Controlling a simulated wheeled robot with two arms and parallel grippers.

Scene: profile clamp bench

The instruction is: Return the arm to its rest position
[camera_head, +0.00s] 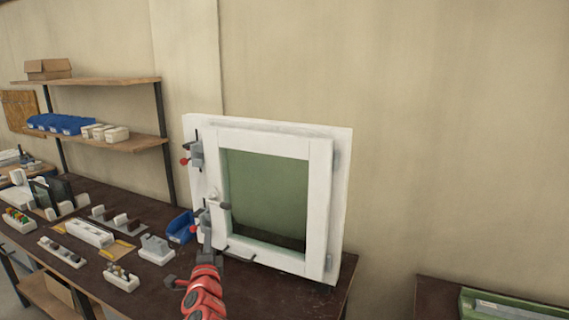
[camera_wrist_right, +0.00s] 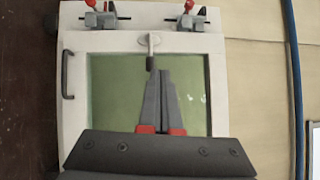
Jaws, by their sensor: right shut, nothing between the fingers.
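My right arm comes up from the bottom of the head view, red, in front of the left side of a white framed window unit (camera_head: 322,215). My right gripper (camera_head: 206,232) is shut and empty, pointing toward the frame. My left gripper is not in view.
Two red-tipped clamps (camera_wrist_right: 103,15) (camera_wrist_right: 187,15) sit on the frame's edge. A black bar handle (camera_head: 240,256) is on its lower side. The bench (camera_head: 150,205) holds a blue bin (camera_head: 181,228) and several small parts racks. Shelves (camera_head: 95,82) stand at left. Bare wall is at right.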

